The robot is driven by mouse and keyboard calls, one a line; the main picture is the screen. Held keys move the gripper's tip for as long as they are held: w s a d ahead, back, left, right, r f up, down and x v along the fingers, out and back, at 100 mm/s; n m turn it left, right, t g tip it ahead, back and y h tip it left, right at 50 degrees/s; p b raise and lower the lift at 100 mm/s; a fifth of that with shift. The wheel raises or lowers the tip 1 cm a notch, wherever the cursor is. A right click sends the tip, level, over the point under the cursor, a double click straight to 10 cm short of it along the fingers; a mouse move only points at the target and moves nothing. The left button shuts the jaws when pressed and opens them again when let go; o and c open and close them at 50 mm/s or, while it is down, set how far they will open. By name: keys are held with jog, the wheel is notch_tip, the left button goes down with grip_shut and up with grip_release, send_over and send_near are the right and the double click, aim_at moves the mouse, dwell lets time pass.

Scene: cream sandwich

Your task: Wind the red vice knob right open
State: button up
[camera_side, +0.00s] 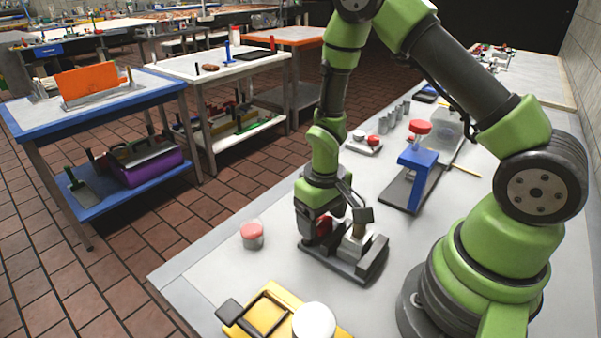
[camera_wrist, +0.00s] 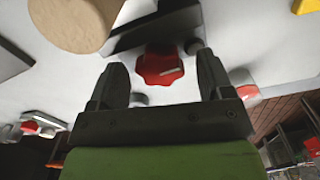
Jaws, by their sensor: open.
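The vice (camera_side: 345,262) is a dark grey base with grey jaw blocks, on the white bench near the bench's left edge. Its red knob (camera_side: 323,227) is at the vice's left end, partly hidden by my gripper (camera_side: 322,212). In the wrist view the lobed red knob (camera_wrist: 160,68) lies between and just beyond the two fingertips of my gripper (camera_wrist: 162,62). The fingers are open, with a gap on both sides of the knob. A tan round piece (camera_wrist: 75,20) stands by the vice; I cannot tell how firmly the jaws hold it.
A red-lidded jar (camera_side: 252,235) stands left of the vice. A yellow fixture (camera_side: 265,315) is in front. A blue press (camera_side: 418,172) with a red top stands behind to the right, and a small tray (camera_side: 363,147) behind. Bare bench lies around the jar.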

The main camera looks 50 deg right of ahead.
notch_tip(320, 180, up, 10)
jog(key=shift+w+a+f+n+g+h, duration=0.15)
jog(key=shift+w+a+n+g+h, duration=0.1)
jog(key=shift+w+n+g, duration=0.6)
jog(key=shift+w+a+f+n+g+h, duration=0.1)
jog(key=shift+w+a+n+g+h, duration=0.1)
jog(key=shift+w+n+g, duration=0.6)
jog(key=shift+w+a+f+n+g+h, duration=0.2)
jog(key=shift+w+n+g, duration=0.3)
jog(key=shift+n, duration=0.65)
jog(key=m+t+y, duration=0.1)
jog(key=m+t, duration=0.3)
jog(key=m, duration=0.2)
send_over(322, 220)
notch_tip(322, 220, down, 9)
jog(key=shift+f, duration=0.15)
jog(key=shift+c, duration=0.2)
